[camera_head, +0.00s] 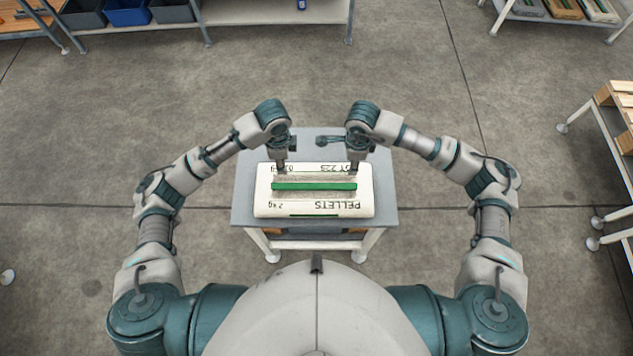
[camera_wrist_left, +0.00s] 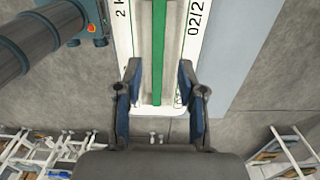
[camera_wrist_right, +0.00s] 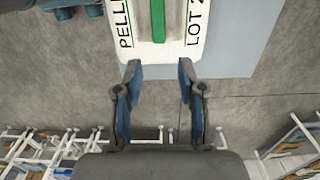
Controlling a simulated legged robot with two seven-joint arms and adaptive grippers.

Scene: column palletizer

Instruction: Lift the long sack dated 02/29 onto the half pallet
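A long white sack (camera_head: 313,206) with a green stripe lies flat on a small grey table. Its print reads PELLETS, LOT and 2 kg; a date beginning 02/2 shows in the left wrist view, where the sack (camera_wrist_left: 173,60) runs away from my fingers. My left gripper (camera_head: 281,168) is open over the sack's left part, its fingers apart. My right gripper (camera_head: 353,167) is open at the right part; the sack's end (camera_wrist_right: 180,45) shows just beyond its fingertips. Neither gripper visibly holds the sack. I cannot make out the half pallet for certain.
The grey table (camera_head: 384,203) has narrow bare margins around the sack. Light wooden slats (camera_head: 622,100) sit on a white-legged table at the right edge. Blue and grey bins (camera_head: 127,12) stand on a bench at the back left. Open floor surrounds the table.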

